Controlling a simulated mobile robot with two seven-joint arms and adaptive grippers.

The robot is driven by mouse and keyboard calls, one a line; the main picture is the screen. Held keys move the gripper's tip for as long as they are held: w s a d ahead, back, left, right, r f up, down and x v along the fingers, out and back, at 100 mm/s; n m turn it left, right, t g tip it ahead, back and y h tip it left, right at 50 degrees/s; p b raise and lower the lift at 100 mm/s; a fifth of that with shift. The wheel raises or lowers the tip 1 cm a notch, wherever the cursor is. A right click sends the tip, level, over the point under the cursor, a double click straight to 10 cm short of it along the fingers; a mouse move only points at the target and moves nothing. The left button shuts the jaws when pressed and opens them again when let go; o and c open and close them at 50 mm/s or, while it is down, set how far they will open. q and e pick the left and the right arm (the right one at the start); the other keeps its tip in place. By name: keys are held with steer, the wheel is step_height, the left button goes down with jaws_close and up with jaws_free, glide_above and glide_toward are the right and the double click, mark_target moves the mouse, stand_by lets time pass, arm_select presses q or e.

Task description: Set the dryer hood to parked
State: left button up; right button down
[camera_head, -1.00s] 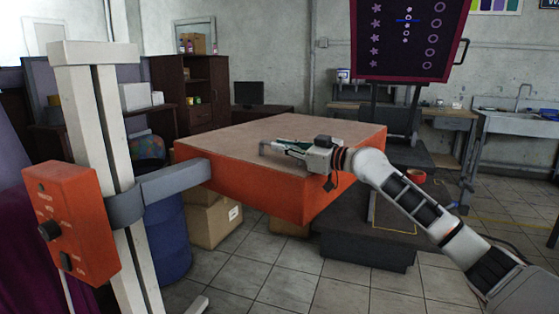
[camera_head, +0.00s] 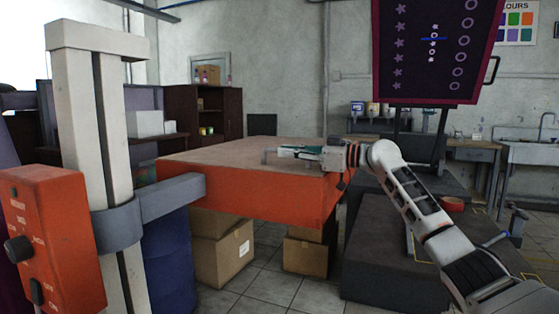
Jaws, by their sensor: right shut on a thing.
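The dryer hood is a wide, flat orange box (camera_head: 245,205) with a dull brown top. It sits level, held by a grey bracket arm (camera_head: 172,200) from a pale upright post (camera_head: 85,110) at the left. My right gripper (camera_head: 290,153) reaches in from the right over the hood's top, near its right end. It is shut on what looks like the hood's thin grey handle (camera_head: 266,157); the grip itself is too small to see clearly. My left gripper is out of view.
An orange control box (camera_head: 50,235) with knobs is on the post. A blue barrel (camera_head: 165,260) and cardboard boxes (camera_head: 222,258) stand below the hood. A dark printing screen (camera_head: 435,50) rises behind at right, above a dark platform (camera_head: 390,270). Tiled floor shows between the boxes and platform.

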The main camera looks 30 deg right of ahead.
steer(key=shift+w+d+f, duration=0.1)
steer(key=shift+w+f, duration=0.05)
steer(key=shift+w, duration=0.05)
steer(key=shift+r, duration=0.35)
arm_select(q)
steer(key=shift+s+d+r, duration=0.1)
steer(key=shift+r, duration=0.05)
arm_select(e)
steer(key=shift+d+r, duration=0.1)
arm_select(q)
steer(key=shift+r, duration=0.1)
arm_select(e)
steer(key=c, duration=2.5)
jaws_free()
steer(key=o, duration=0.4)
steer(key=shift+w, duration=0.3)
steer(key=shift+w+a+f+y, duration=0.15)
steer(key=shift+a+f+y, duration=0.1)
steer(key=shift+y, duration=0.05)
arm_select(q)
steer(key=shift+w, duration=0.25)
arm_select(e)
steer(key=shift+s+d, duration=0.1)
steer(key=shift+s, duration=0.1)
